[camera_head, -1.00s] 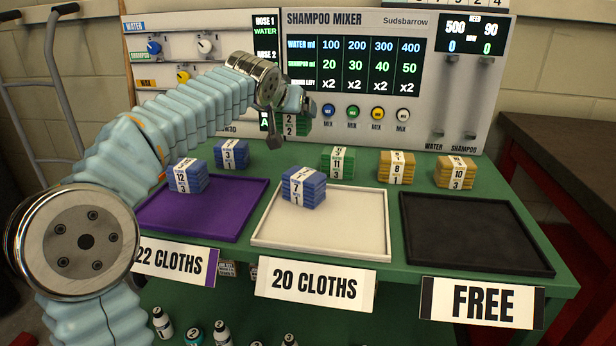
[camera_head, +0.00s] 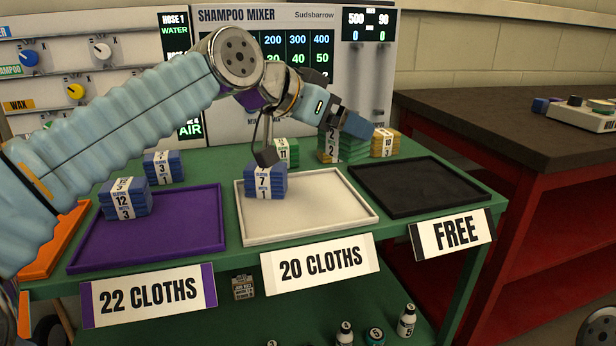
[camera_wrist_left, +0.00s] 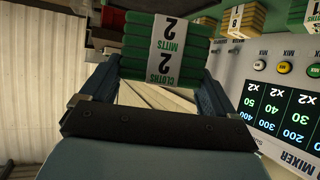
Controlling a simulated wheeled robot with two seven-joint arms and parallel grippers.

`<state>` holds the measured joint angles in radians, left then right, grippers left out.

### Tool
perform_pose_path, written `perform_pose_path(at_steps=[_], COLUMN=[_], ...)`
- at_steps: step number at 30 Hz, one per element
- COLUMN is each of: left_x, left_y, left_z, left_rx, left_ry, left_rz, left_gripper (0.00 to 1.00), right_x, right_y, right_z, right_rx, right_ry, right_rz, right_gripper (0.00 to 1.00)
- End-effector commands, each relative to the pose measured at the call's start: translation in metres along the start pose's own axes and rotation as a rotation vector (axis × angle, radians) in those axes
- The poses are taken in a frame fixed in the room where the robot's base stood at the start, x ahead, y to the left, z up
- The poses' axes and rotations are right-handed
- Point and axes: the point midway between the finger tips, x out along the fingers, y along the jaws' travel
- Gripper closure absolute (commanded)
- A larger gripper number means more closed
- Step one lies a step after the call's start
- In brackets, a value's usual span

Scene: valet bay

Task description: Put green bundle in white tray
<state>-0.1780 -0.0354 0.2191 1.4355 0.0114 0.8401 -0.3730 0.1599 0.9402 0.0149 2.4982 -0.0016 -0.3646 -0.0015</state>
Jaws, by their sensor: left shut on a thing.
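My left gripper (camera_head: 345,122) is shut on a green bundle (camera_head: 352,149), labelled 2 cloths, 2 mitts. In the left wrist view the green bundle (camera_wrist_left: 135,48) sits between the two fingers. In the head view it is behind the gap between the white and black trays; its height over the table is hard to tell. The white tray (camera_head: 310,212), behind the "20 CLOTHS" sign, holds a blue bundle (camera_head: 266,181) marked 7 and 1 at its back left. Another green bundle (camera_head: 291,150) stands behind the white tray, partly hidden. My right gripper is not in view.
The purple tray (camera_head: 170,232) on the left holds a blue bundle (camera_head: 124,199). The black tray (camera_head: 425,188) on the right is empty. A yellow bundle (camera_head: 385,143) stands behind it. The white tray's middle and right are clear. The mixer panel (camera_head: 370,75) rises behind.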

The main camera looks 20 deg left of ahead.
Motion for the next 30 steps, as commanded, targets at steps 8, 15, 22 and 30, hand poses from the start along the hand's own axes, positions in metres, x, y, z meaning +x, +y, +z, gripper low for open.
perform_pose_path(at_steps=[8,15,22,30], left_x=[0.037,0.051,0.071,0.076], left_y=[-0.064,-0.080,-0.094,-0.094], left_z=[0.031,0.045,0.076,0.084], left_rx=[-0.005,-0.003,-0.004,-0.001], left_ry=[-0.002,0.000,-0.002,0.001], left_rz=[-0.002,-0.002,-0.002,-0.004], left_gripper=[0.45,0.45,0.45,0.45], right_x=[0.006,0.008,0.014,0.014], right_y=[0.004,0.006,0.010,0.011], right_z=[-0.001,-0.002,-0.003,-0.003], right_rx=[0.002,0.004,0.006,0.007], right_ry=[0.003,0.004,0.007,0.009], right_rz=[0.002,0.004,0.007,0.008], right_gripper=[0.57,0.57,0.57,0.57])
